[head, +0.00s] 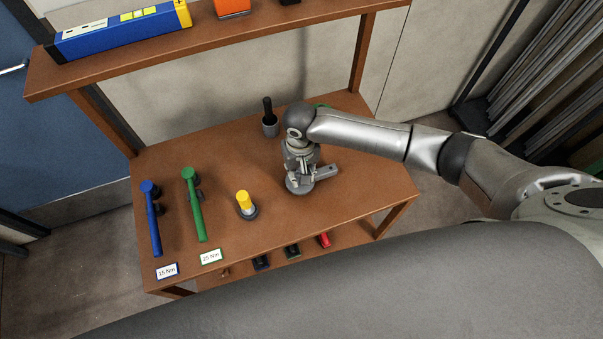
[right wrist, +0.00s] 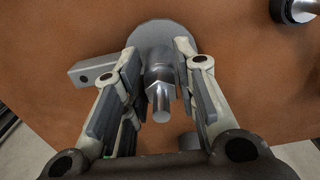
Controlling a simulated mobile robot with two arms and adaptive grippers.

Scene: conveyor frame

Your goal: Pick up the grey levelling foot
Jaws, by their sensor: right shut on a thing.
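The grey levelling foot, a round disc base with a hex section and a stud, stands on the brown bench under my right gripper. Its disc (head: 297,188) shows in the head view. The foot (right wrist: 160,92) is seen from above in the right wrist view, stud towards the camera. My right gripper (head: 299,170) points down over it. In the right wrist view its fingers (right wrist: 157,68) are shut on the foot, one at each side of the hex section. The disc appears to rest on the bench. My left gripper is not in view.
A grey bar with a hole (right wrist: 97,72) lies beside the foot. A yellow-topped foot (head: 244,202), a green wrench (head: 195,210) and a blue wrench (head: 153,225) are to the left. A grey cup with a black handle (head: 269,122) stands behind. A shelf (head: 215,40) overhangs the back.

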